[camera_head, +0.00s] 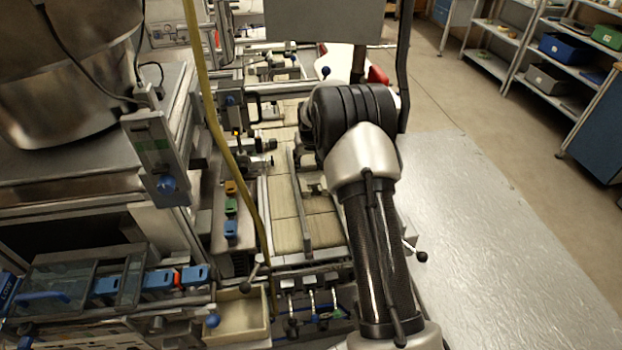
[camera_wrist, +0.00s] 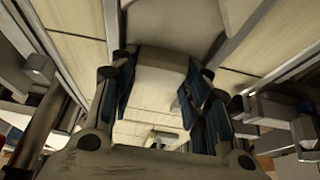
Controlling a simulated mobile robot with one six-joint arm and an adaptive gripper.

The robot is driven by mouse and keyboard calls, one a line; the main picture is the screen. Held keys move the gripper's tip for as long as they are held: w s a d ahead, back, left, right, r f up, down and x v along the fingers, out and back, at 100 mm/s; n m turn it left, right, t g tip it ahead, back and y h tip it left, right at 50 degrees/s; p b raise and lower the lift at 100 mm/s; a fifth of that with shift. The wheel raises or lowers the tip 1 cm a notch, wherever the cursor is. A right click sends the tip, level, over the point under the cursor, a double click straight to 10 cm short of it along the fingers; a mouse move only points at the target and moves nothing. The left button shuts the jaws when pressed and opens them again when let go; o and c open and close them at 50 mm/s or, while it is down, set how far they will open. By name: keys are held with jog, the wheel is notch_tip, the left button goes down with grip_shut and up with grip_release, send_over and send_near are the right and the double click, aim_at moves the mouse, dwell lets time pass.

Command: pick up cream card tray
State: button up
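In the wrist view, the two fingers of my gripper (camera_wrist: 158,88) stand wide apart, with dark blue pads on their inner sides. A pale cream, box-like piece (camera_wrist: 158,72) shows between the pads. It may be the cream card tray, but I cannot tell for sure. Its edges lie close to both pads, and contact is not clear. In the head view, my gripper is hidden behind my own arm.
Pale belt panels (camera_head: 286,212) with metal rails run beneath my arm. A yellow hose (camera_head: 208,100) hangs to their left. Shelves (camera_head: 560,60) stand at far right, beyond open floor.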

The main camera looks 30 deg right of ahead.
jog(key=c, duration=0.5)
jog(key=shift+c, duration=0.2)
jog(key=shift+r, duration=0.1)
